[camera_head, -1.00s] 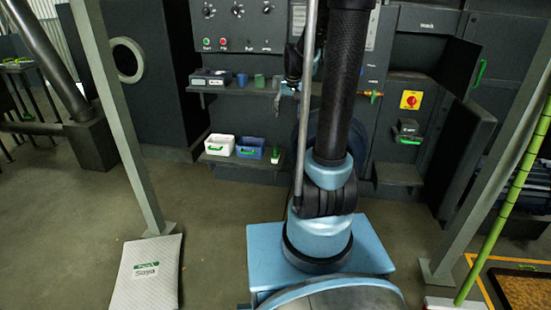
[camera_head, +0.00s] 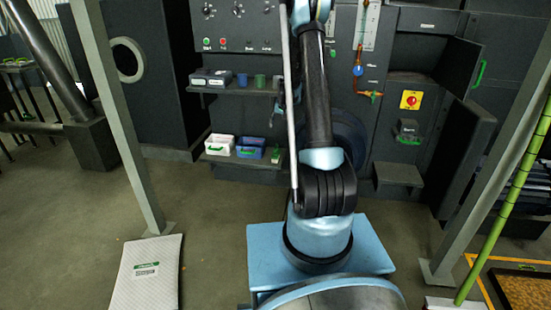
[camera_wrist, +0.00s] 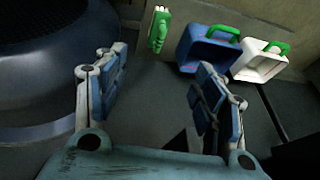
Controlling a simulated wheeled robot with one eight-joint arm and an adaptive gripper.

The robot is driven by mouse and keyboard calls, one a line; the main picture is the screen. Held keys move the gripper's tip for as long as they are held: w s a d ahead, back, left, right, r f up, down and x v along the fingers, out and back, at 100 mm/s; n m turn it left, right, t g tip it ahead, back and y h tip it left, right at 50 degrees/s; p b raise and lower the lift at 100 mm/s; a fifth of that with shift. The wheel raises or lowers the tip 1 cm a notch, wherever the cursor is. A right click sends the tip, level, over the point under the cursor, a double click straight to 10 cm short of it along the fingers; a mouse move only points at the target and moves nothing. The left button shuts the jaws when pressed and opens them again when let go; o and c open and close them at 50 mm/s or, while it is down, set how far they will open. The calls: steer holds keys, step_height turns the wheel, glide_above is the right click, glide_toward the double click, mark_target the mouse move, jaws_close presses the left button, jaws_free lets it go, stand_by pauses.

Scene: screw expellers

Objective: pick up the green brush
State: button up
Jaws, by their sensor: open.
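The green brush (camera_wrist: 158,28) shows at the top of the wrist view, beside the blue bin. In the head view a small green item (camera_head: 275,154) to the right of the blue bin looks like the same brush. My gripper (camera_wrist: 160,65) is open, with its two blue-padded fingers wide apart and nothing between them. In the wrist view the brush lies beyond the fingertips, near the middle of the gap, and is not touched. In the head view my gripper is too small and partly hidden by my arm to make out well.
A blue bin (camera_wrist: 205,50) and a white bin (camera_wrist: 258,61), both with green handles, stand right of the brush in the wrist view. A large dark round body (camera_wrist: 40,55) fills the left. In the head view a shelf with cups (camera_head: 235,88) is above the bins.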

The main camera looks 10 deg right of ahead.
steer(key=shift+m, duration=0.3)
steer(key=shift+w+d+r+x, duration=0.15)
steer(key=shift+w+x, duration=0.15)
steer(key=shift+x, duration=4.7)
steer(key=shift+w+d+r+x, duration=0.1)
steer(key=shift+w+d+x, duration=0.15)
steer(key=shift+x, duration=4.75)
steer(key=shift+w+d+r+x, duration=0.1)
steer(key=shift+w+x, duration=0.3)
steer(key=shift+x, duration=4.65)
steer(key=shift+r, duration=0.1)
steer(key=c, duration=1.3)
